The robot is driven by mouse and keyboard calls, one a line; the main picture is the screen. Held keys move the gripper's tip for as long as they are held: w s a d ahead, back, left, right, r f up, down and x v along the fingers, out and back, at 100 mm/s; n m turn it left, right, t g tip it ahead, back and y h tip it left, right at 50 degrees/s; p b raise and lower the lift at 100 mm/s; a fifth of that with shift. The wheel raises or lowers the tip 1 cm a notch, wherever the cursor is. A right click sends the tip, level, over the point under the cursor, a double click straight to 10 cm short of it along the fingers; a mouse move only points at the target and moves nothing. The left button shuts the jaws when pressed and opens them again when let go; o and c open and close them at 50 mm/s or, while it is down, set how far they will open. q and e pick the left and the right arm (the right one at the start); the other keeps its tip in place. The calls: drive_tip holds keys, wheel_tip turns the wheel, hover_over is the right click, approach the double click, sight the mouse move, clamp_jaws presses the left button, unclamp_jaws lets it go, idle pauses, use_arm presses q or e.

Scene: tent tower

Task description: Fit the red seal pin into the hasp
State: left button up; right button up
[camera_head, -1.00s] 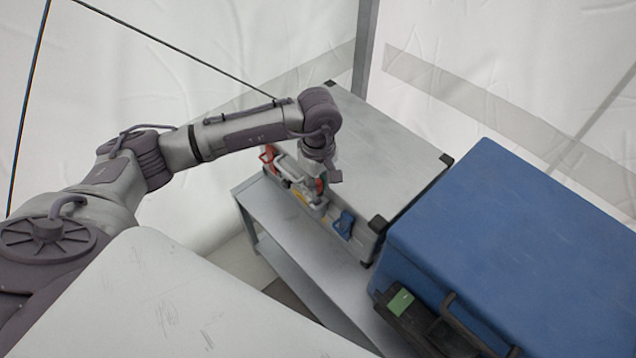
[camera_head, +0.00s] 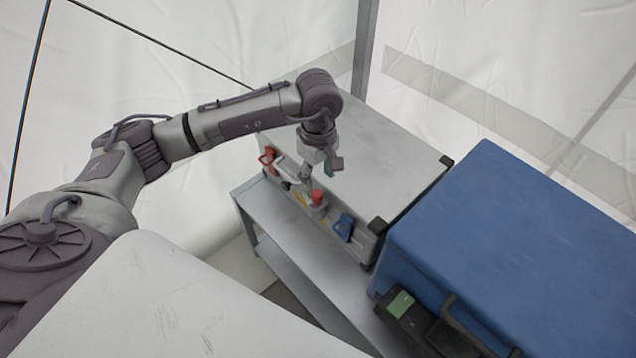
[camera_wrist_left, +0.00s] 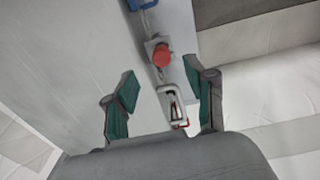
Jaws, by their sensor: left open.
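The red seal pin (camera_head: 318,197) stands on the front of the grey case, its red head up. In the wrist view the red head (camera_wrist_left: 162,56) sits directly on a small grey bracket, which looks like the hasp (camera_wrist_left: 152,43). The pin's shaft is hidden, so I cannot tell how deep it sits. My left gripper (camera_head: 318,174) is above the pin, apart from it. In the wrist view its green-padded fingers (camera_wrist_left: 160,82) are spread with nothing between them. My right gripper is not in view.
The grey case (camera_head: 385,150) rests on a metal shelf (camera_head: 285,235). A red latch (camera_head: 267,160) and a blue latch (camera_head: 343,228) flank the pin on the case front. A large blue case (camera_head: 520,240) stands close on the right.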

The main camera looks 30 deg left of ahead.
use_arm(q)
drive_tip(key=shift+r, duration=2)
